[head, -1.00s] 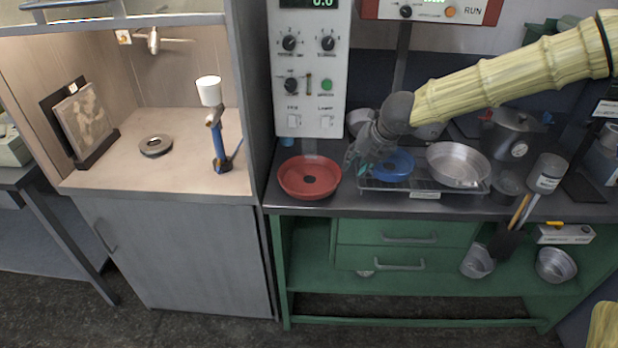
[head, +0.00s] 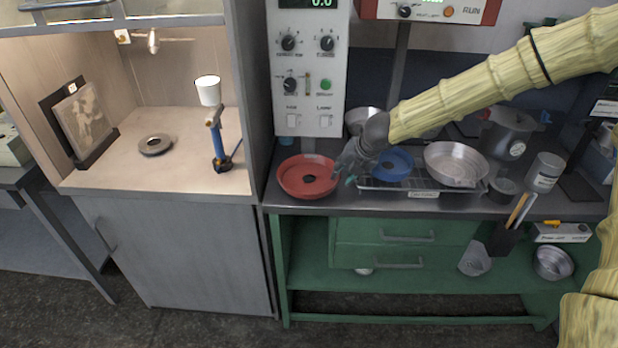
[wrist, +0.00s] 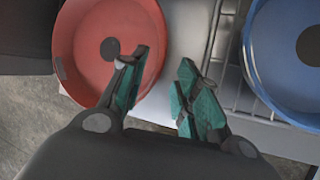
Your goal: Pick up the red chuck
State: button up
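The red chuck (head: 296,186) is a shallow red dish with a dark centre hole. It sits on the dark bench top below the grey control panel, and fills the upper left of the wrist view (wrist: 82,62). My gripper (head: 347,175) is just right of it in the head view. In the wrist view my gripper (wrist: 160,95) has its two teal-padded fingers apart with nothing between them. The left finger overlaps the red chuck's right rim in the picture; whether they touch I cannot tell.
A blue dish (head: 393,166) lies on a wire rack (head: 406,186) right of my gripper, with a metal pan (head: 456,163) beside it. The grey control panel (head: 311,75) stands behind the red chuck. The bench's front edge is close to the chuck.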

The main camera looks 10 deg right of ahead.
jog(key=shift+x, duration=1.4)
grip_shut()
